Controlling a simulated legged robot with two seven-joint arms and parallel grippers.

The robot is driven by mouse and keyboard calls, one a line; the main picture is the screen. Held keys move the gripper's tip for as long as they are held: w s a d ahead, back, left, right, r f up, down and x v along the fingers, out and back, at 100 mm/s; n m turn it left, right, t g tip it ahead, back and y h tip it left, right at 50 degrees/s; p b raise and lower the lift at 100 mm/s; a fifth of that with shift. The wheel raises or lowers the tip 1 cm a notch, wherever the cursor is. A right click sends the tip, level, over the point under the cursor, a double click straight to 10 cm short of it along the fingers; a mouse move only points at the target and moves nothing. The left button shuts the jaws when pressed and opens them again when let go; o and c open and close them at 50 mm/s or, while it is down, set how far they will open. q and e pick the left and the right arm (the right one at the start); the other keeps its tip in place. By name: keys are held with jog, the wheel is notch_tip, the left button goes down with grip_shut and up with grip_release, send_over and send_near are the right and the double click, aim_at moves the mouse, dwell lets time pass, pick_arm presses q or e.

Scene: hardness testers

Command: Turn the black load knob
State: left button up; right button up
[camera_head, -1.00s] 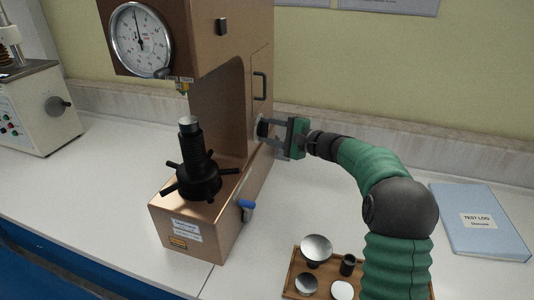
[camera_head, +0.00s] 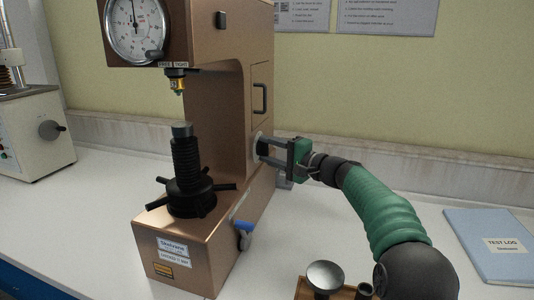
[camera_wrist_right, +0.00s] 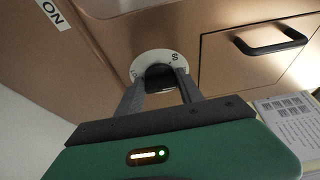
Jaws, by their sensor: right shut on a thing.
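The black load knob (camera_wrist_right: 160,78) sits on a white numbered dial (camera_wrist_right: 139,63) on the side of the bronze hardness tester (camera_head: 222,120). In the right wrist view the two grey fingers of my right gripper (camera_wrist_right: 161,88) are on either side of the knob, shut on it. In the head view my green right gripper (camera_head: 272,150) reaches the tester's side from the right, and its fingers hide most of the knob. The dial's white rim (camera_head: 256,143) shows behind the fingertips. My left gripper is in neither view.
The tester has a round gauge (camera_head: 135,28), a spindle with a spoked handwheel (camera_head: 188,188), a blue-tipped lever (camera_head: 243,227) and a door handle (camera_head: 260,98). A wooden tray (camera_head: 342,291) and a blue test log (camera_head: 492,245) lie at right. Another tester (camera_head: 35,130) stands at left.

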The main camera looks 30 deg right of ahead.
jog(key=shift+d+f, duration=0.2)
jog(key=shift+d, duration=0.2)
jog(key=o, duration=1.1)
jog(key=shift+c, duration=0.2)
jog(key=shift+o, duration=1.3)
jog(key=shift+d, duration=0.15)
jog(key=shift+o, duration=0.3)
jog(key=shift+d, duration=0.1)
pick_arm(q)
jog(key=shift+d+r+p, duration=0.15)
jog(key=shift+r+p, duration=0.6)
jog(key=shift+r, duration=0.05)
pick_arm(e)
jog(key=v, duration=1.6)
jog(key=shift+s, duration=0.4)
jog(key=shift+f, duration=0.1)
